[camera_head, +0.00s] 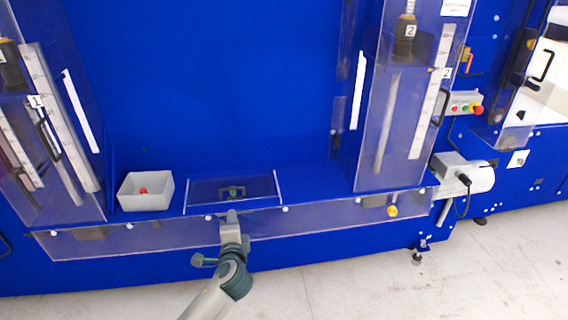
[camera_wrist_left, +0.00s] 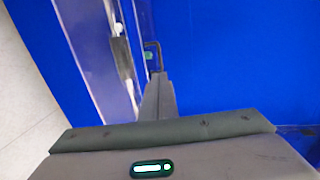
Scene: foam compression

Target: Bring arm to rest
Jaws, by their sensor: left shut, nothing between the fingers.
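My left arm comes in from the bottom of the head view. Its gripper (camera_head: 232,216) is at the front edge of the blue machine, just in front of a clear panel (camera_head: 205,193) with a small dark handle (camera_head: 234,191). In the left wrist view the gripper's fingers (camera_wrist_left: 158,88) are closed together with nothing between them. A dark bracket-shaped handle (camera_wrist_left: 152,55) shows just beyond the fingertips; I cannot tell whether they touch it. My right gripper is in neither view.
Clear-guarded columns rise at both sides. A grey motor housing (camera_head: 470,176) juts out at right. The pale floor (camera_head: 400,295) in front is free.

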